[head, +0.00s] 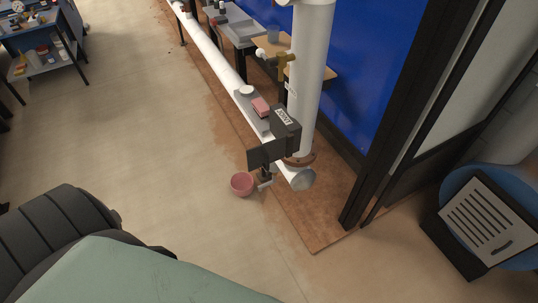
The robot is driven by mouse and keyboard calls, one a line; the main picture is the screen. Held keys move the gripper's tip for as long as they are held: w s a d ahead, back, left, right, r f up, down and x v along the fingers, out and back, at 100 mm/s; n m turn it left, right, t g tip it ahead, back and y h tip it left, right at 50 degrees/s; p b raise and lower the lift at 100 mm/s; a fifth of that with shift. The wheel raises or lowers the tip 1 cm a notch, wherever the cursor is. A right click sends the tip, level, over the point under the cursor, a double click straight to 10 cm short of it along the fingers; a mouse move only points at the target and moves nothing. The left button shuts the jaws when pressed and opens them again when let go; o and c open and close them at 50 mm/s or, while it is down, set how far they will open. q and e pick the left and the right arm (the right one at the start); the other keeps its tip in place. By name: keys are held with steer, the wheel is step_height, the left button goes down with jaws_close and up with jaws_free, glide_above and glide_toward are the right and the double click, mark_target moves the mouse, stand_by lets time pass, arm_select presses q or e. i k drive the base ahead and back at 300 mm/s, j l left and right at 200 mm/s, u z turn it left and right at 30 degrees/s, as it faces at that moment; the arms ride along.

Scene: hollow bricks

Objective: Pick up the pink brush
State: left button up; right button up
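A small pink block-like thing (261,106), which may be the pink brush, lies on a grey ledge (247,104) along the white horizontal pipe. It is too small for me to make out bristles. A dark box with a light label (286,122) stands just in front of it, close to the vertical pipe. Neither of my grippers shows in the head view.
A thick white vertical pipe (311,75) rises right of the ledge. A shelf cart (42,52) is far left. Open floor lies left of the pipe.

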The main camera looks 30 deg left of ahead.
mark_target(260, 106)
steer(key=u, duration=1.25)
steer(key=i+j+z, duration=0.35)
steer(key=i+j, duration=0.25)
steer(key=i, duration=0.1)
